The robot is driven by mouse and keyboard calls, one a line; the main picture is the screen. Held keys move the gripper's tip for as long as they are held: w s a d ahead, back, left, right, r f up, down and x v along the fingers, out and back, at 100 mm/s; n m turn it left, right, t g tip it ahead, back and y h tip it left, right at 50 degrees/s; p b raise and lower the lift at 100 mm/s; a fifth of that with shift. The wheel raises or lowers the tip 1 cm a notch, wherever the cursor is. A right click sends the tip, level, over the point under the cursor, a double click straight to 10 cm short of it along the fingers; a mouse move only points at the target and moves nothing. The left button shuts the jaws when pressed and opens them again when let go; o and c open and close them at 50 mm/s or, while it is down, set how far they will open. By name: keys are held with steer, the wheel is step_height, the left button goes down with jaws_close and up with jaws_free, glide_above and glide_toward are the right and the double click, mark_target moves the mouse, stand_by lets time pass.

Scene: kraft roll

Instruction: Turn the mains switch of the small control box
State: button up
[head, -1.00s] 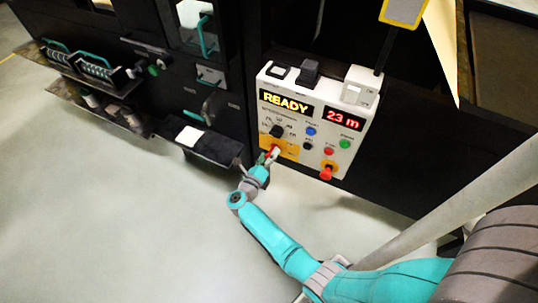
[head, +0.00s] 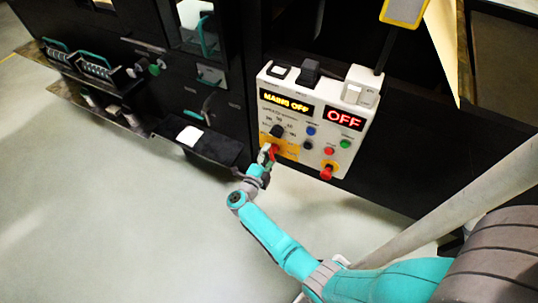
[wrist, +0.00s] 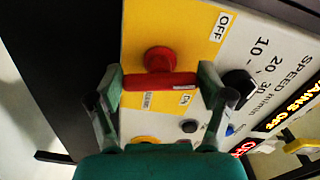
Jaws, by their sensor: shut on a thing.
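The small white control box (head: 330,105) hangs on the dark machine front in the head view. Its displays read "MAINS OFF" (head: 286,103) and "OFF" (head: 344,118). The red mains switch sits on a yellow plate at the box's lower left; in the wrist view its red handle (wrist: 158,81) lies across, between the fingers, below a round red hub (wrist: 158,58). "OFF" (wrist: 222,27) and "ON" (wrist: 185,99) labels show on the plate. My gripper (wrist: 160,88) is shut on the handle, one finger at each end. In the head view my gripper (head: 266,157) partly hides the switch.
A black speed knob (head: 277,131) and several coloured buttons are close by. A black shelf (head: 215,148) juts out left of the box. Open pale floor (head: 130,230) lies in front.

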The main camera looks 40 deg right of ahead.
steer(key=n, duration=0.5)
steer(key=shift+f+n, duration=0.15)
steer(key=shift+n, duration=0.25)
stand_by(0.4)
steer(key=o, duration=1.1)
steer(key=shift+s+a, duration=0.1)
steer(key=v, duration=1.1)
steer(key=shift+s+a, duration=0.1)
steer(key=shift+a, duration=0.3)
steer(key=shift+s, duration=0.1)
